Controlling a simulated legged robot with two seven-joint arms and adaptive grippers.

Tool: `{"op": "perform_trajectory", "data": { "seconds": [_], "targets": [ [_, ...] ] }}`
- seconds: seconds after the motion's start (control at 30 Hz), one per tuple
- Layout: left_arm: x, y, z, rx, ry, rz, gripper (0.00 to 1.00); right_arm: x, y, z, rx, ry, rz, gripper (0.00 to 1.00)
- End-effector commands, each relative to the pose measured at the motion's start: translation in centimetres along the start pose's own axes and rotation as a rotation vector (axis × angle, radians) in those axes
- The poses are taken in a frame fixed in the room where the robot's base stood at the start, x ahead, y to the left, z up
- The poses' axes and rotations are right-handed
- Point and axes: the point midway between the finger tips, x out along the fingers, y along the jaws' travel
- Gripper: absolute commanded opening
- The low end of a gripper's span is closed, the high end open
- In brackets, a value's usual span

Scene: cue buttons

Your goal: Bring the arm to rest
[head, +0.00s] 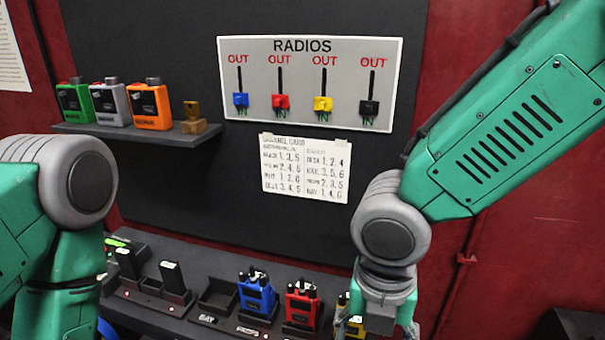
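My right arm (505,125) comes in from the upper right and bends down at a grey joint. My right gripper (378,325) is at the bottom edge, in front of a yellow radio (356,326) on the lower shelf. Its fingertips are cut off by the frame, so I cannot tell whether it is open or touching the radio. My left arm (70,285) hangs down at the left edge; its gripper is below the frame.
The lower shelf (150,310) holds a blue radio (257,294), a red radio (301,304) and black docks. The upper shelf (180,138) holds green, grey and orange radios. A RADIOS panel (345,60) with several sliders hangs above a printed card (304,168).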

Motion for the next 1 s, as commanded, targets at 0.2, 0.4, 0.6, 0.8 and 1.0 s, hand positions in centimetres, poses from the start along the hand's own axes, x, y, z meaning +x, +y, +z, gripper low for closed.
{"op": "perform_trajectory", "data": {
  "seconds": [0.2,0.4,0.6,0.8,1.0],
  "targets": [
    [1.5,0.0,0.1,0.0,0.001,0.0,1.0,4.8,-0.5,-1.1,0.214,0.085,0.029,0.65],
    [3.1,0.0,0.1,0.0,0.001,0.0,1.0,10.2,-1.5,-2.9,0.509,0.176,0.054,0.65],
    [5.6,0.0,0.3,0.0,0.0,0.0,1.0,17.8,-3.3,-5.1,0.972,0.281,0.052,0.65],
    [10.0,0.1,0.5,0.0,0.0,0.0,1.0,29.9,-8.8,-8.2,1.78,0.327,-0.018,0.65],
    [13.3,0.1,0.7,0.0,0.0,0.0,1.0,38.0,-16.8,-10.3,2.495,0.173,-0.026,0.65]
  ]
}}
